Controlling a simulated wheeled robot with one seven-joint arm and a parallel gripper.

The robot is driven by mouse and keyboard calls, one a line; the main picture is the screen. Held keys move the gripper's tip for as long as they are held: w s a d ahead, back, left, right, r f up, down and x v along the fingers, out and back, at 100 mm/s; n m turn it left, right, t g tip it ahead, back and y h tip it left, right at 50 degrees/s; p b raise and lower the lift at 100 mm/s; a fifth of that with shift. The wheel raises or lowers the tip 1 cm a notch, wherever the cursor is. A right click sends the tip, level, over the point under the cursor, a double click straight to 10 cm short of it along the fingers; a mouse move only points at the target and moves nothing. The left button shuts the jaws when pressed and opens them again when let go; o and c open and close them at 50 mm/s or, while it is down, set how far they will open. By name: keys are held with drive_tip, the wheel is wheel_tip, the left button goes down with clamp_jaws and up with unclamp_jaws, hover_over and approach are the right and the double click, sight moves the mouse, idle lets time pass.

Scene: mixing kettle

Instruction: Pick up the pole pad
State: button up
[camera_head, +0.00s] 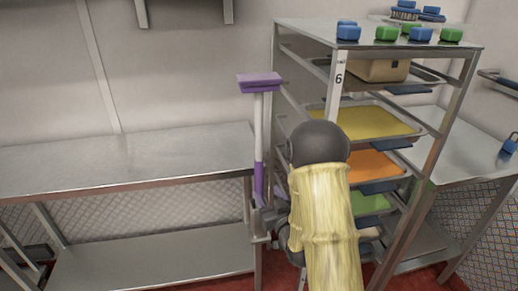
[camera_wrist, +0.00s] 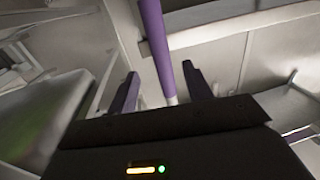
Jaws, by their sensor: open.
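The pole pad (camera_head: 260,83) stands upright in the head view, with a flat purple head on top and a white pole that turns purple lower down. It stands in front of the gap between the low metal table and the tray rack. My gripper (camera_head: 264,207) is at the lower, purple part of the pole. In the wrist view, the purple and white pole (camera_wrist: 159,45) runs between the two dark fingers of my open gripper (camera_wrist: 162,88). I cannot tell whether either finger touches it. The pole's lower end is hidden.
The metal rack (camera_head: 338,110) on the right holds trays with yellow (camera_head: 365,122), orange (camera_head: 372,165) and green contents, partly behind my arm. Blue and green brushes (camera_head: 388,34) lie on top. A low metal table (camera_head: 120,155) on the left is bare.

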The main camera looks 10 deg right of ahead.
sight(261, 184)
drive_tip(key=shift+w+a, duration=0.2)
drive_tip(key=shift+w, duration=1.25)
drive_tip(key=shift+w, duration=0.1)
drive_tip(key=w, duration=0.2)
drive_tip(key=w+a, duration=0.1)
drive_tip(key=w, duration=0.2)
drive_tip(key=shift+f+p, duration=0.2)
drive_tip(key=shift+p, duration=0.1)
drive_tip(key=shift+c, duration=0.4)
clamp_jaws()
